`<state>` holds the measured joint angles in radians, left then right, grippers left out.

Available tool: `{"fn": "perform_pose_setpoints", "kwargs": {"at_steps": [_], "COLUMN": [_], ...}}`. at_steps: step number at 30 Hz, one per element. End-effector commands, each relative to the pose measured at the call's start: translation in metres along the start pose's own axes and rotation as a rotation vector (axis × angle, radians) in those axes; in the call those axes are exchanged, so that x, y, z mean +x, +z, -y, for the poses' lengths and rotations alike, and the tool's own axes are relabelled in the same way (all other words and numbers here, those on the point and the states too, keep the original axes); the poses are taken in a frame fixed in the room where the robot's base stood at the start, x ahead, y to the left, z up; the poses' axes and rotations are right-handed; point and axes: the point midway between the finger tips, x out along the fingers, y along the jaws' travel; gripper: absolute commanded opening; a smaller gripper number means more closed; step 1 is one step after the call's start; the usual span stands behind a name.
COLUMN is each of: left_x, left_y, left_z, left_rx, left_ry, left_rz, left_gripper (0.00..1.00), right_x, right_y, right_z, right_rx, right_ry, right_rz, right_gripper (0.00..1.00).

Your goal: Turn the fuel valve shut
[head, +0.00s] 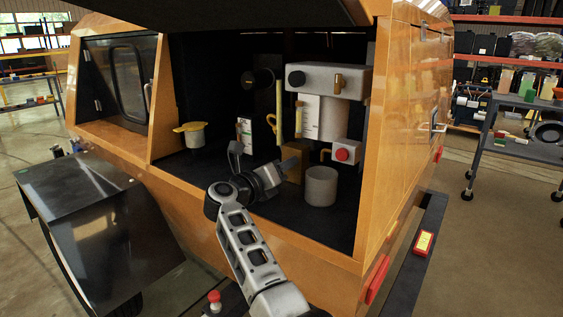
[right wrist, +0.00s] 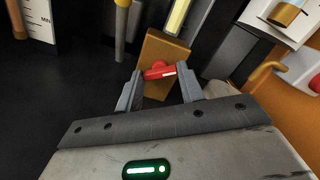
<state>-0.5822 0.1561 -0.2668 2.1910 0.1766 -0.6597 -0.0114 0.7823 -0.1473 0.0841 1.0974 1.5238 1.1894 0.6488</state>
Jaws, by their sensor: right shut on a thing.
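The fuel valve has a red handle (right wrist: 158,71) set on a brass-coloured block (right wrist: 165,52) in the right wrist view. In the head view the block (head: 295,172) stands inside the orange cabinet, and the handle is hidden by my gripper. My right gripper (right wrist: 160,86) has one finger on each side of the red handle and is shut on it. The handle lies roughly crosswise between the fingers. In the head view my right gripper (head: 285,168) reaches into the open bay. My left gripper is not in view.
The cabinet (head: 398,130) frames the bay with a sill in front and a raised cover above. A yellow-capped filler (head: 192,133) stands left.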

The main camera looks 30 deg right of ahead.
Motion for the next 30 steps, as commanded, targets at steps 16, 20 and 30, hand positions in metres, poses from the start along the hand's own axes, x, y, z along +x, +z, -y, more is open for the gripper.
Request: {"fn": "perform_pose_setpoints", "kwargs": {"at_steps": [16, 20, 30], "left_x": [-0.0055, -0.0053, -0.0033], "left_y": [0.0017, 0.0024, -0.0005], "left_z": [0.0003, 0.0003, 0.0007], "left_rx": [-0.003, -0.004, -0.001], "left_ry": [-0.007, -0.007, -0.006], "left_rz": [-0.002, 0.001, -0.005], "left_gripper": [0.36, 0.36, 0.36], "right_x": [-0.0006, -0.0005, -0.0071], "right_y": [-0.0023, -0.0019, -0.0008], "right_z": [-0.0011, -0.0010, -0.0019], "right_rx": [-0.027, -0.027, -0.025], "right_ry": [0.001, 0.001, 0.001], "right_rz": [-0.004, -0.003, -0.003], "right_gripper": [0.41, 0.60, 0.60]}}
